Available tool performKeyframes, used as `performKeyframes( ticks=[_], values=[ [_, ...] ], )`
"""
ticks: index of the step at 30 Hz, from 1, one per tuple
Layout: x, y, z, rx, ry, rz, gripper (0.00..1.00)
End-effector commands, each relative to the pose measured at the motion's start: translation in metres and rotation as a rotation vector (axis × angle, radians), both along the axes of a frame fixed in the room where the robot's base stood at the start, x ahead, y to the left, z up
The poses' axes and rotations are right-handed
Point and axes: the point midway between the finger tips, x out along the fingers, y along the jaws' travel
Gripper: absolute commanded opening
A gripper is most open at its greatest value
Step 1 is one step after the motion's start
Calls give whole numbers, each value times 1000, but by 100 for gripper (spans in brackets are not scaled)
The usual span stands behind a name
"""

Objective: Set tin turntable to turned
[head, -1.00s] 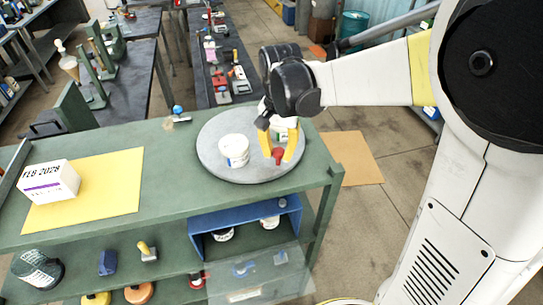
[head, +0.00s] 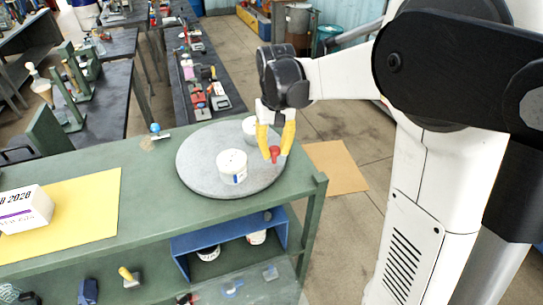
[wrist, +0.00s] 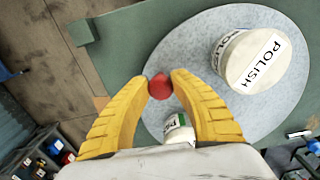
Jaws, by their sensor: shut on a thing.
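The tin turntable (head: 205,185) is a round grey disc on the green bench top. It also fills much of the wrist view (wrist: 285,105). A small red knob (head: 275,154) stands near its right rim. My gripper (head: 272,150), with yellow fingers, is shut on this red knob (wrist: 160,88). One white tin (head: 232,167) stands at the front middle of the disc. A second white tin (head: 250,129) stands at the back, partly hidden by my gripper. In the wrist view, one tin is marked POLISH (wrist: 252,62); the other (wrist: 178,130) is partly covered by a finger.
A white box (head: 22,210) sits on a yellow sheet (head: 85,205) at the left of the bench. A blue open bin (head: 185,262) with tins is on the shelf below. A small blue-topped object (head: 155,129) is at the bench's back edge. Bench top between is clear.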

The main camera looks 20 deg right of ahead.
Motion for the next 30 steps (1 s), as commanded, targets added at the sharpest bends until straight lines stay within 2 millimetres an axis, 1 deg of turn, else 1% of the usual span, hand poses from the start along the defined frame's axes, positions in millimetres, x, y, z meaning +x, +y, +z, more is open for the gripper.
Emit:
performKeyframes(
  ticks=[3, 15, 30],
  values=[
    [6, -6, -1, -1, 0, 54, 0],
    [29, -21, -1, -1, 0, 255, 0],
    [62, -33, -1, -1, 0, 506, 0]
  ],
)
